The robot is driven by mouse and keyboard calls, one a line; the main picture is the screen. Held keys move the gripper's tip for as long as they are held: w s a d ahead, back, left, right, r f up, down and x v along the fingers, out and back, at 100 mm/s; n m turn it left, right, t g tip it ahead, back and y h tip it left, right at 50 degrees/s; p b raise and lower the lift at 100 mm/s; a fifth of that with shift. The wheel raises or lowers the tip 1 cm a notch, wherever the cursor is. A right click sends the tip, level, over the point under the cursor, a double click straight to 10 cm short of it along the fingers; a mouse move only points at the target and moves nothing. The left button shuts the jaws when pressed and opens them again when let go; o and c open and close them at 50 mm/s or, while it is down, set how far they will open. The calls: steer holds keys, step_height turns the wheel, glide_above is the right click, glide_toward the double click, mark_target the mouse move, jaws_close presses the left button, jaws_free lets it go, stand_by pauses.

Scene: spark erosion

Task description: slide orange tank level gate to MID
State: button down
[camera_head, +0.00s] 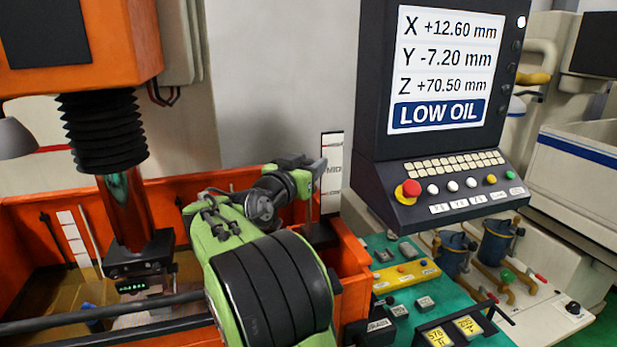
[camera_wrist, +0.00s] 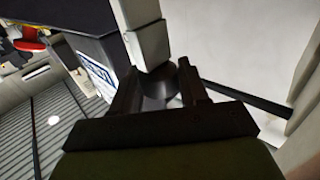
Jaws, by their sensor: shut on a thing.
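The orange tank (camera_head: 352,262) fills the lower left of the head view. An upright white level scale (camera_head: 331,180) with a MID mark stands at its back right corner. My gripper (camera_head: 318,168) is beside the scale's left edge, at about the height of the MID mark. In the wrist view my gripper (camera_wrist: 160,92) is shut on a dark round gate handle (camera_wrist: 158,88), which sits between the fingers below a pale grey upright bar (camera_wrist: 148,42). In the head view the handle is hidden by my gripper, so the gate's exact level is hard to tell.
A control console (camera_head: 440,170) with a screen reading LOW OIL stands close to the right of the scale. A black bellows column (camera_head: 100,130) hangs over the tank at left. A green bench (camera_head: 430,290) with small blocks lies at lower right.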

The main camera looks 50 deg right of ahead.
steer(key=shift+r, duration=0.2)
steer(key=c, duration=0.7)
jaws_free()
steer(key=b+v, duration=0.4)
steer(key=v, duration=1.1)
steer(key=shift+s+a+b, duration=0.1)
steer(key=shift+a+b, duration=0.25)
steer(key=shift+a, duration=0.05)
